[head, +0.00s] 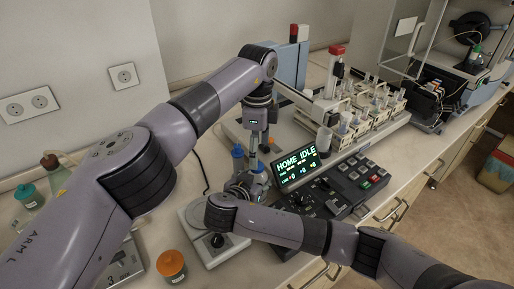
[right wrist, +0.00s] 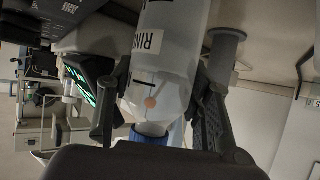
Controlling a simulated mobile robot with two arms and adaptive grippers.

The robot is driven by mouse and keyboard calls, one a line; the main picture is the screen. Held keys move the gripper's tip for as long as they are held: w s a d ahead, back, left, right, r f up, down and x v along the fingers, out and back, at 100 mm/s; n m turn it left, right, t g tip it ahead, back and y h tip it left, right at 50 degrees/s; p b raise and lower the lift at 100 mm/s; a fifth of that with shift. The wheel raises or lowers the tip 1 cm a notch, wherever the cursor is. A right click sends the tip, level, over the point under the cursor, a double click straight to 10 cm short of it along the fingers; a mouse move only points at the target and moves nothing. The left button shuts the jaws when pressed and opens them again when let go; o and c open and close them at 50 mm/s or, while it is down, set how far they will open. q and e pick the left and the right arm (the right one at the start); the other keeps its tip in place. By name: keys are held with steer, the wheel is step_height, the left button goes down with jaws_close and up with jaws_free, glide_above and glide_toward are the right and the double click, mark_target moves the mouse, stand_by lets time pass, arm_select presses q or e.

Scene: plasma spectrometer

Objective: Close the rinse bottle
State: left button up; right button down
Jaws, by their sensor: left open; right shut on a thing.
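The rinse bottle (right wrist: 165,55) is white and translucent, with part of a label reading "RIN" in the right wrist view. Its blue top (right wrist: 152,130) shows at the lower end of the picture; I cannot tell whether that is a cap or a collar. My right gripper (head: 245,186) is shut on the bottle, with one finger on each side in the right wrist view (right wrist: 155,95). My left gripper (head: 253,152) is open and points down just above the bottle's blue top (head: 258,168). The left fingertips are small, and contact is unclear.
A blue-capped bottle (head: 237,153) stands left of my left gripper. The display (head: 297,168) and keypad (head: 352,182) are close on the right. A stirrer plate (head: 211,243) and an orange-lidded jar (head: 171,265) are in front. Racks of vials (head: 365,110) stand behind.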

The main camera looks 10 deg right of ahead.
steer(key=c, duration=0.7)
jaws_free()
steer(key=shift+v, duration=6)
